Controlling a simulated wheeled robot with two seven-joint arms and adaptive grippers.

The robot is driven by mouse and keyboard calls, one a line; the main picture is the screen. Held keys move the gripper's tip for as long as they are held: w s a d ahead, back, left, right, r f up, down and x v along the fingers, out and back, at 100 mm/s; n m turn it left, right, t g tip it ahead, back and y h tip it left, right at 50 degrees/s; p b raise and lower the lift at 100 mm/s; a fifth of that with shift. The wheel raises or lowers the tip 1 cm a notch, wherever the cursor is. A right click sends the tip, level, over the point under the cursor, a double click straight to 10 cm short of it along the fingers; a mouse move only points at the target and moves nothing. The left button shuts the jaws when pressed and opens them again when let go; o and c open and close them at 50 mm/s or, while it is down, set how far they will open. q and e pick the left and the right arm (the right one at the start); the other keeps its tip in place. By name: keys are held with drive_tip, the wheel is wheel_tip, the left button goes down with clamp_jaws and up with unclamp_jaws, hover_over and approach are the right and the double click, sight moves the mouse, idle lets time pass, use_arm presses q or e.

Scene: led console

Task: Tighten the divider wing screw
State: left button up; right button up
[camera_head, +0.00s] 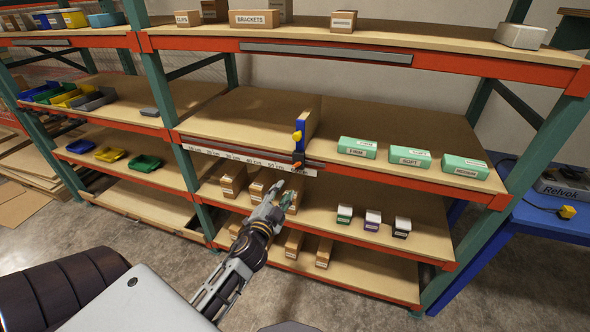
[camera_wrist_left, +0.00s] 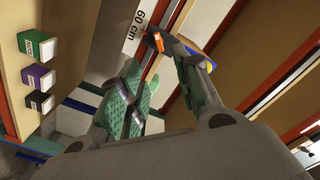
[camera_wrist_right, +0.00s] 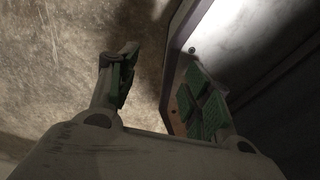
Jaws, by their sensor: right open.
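The divider (camera_head: 310,118) stands upright on the middle shelf, with a blue front piece (camera_head: 303,130) and a yellow knob (camera_head: 297,136). Below it, a dark clamp at the shelf's front rail carries a small orange part, seemingly the wing screw (camera_head: 298,165); it also shows in the left wrist view (camera_wrist_left: 157,42). My left gripper (camera_head: 287,197) is open and empty, just below and in front of the orange part. In the left wrist view its fingers (camera_wrist_left: 160,88) are apart, with the orange part beyond their tips. My right gripper (camera_wrist_right: 160,90) is open and empty, outside the head view.
A white centimetre scale (camera_head: 235,157) runs along the rail left of the clamp. Green boxes (camera_head: 410,156) stand right of the divider. Small boxes (camera_head: 373,219) and cartons (camera_head: 233,180) sit on the shelf below, close to my left gripper. A blue table (camera_head: 545,222) is at right.

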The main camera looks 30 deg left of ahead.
use_arm(q)
drive_tip(key=p, duration=0.1)
approach(297, 166)
drive_tip(key=shift+p+x, duration=0.3)
drive_tip(key=shift+x, duration=3.4)
drive_tip(key=shift+w+a, duration=0.1)
drive_tip(key=shift+w, duration=0.35)
use_arm(e)
drive_tip(key=shift+w+a+r, duration=0.1)
drive_tip(key=shift+a+r, duration=0.9)
drive_tip(key=shift+a, duration=0.1)
use_arm(q)
drive_tip(key=shift+c, duration=0.3)
clamp_jaws()
use_arm(e)
drive_tip(key=shift+d, duration=0.65)
